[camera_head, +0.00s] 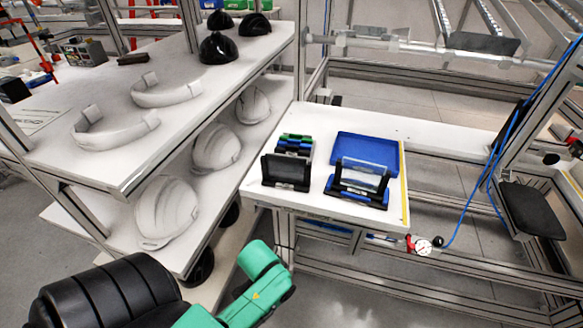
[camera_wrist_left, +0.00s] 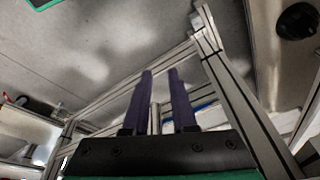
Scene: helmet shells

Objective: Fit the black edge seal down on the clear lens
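On the white table in the head view, a clear lens (camera_head: 362,172) stands tilted in a low black and blue holder (camera_head: 357,195). To its left is a dark upright panel (camera_head: 286,171) with several black, blue and green strips (camera_head: 295,144) behind it. I cannot tell for sure which dark piece is the black edge seal. My left gripper (camera_wrist_left: 160,100) shows in the wrist view with its two dark purple fingers apart and nothing between them. It points at aluminium framing, away from the lens. My right gripper is not in view.
A blue tray (camera_head: 368,149) lies behind the lens on the white table (camera_head: 265,194). A shelf unit at left holds white curved bands (camera_head: 118,130), black domes (camera_head: 219,47) and white helmet shells (camera_head: 167,208). An aluminium frame with a blue hose (camera_head: 493,165) stands at right.

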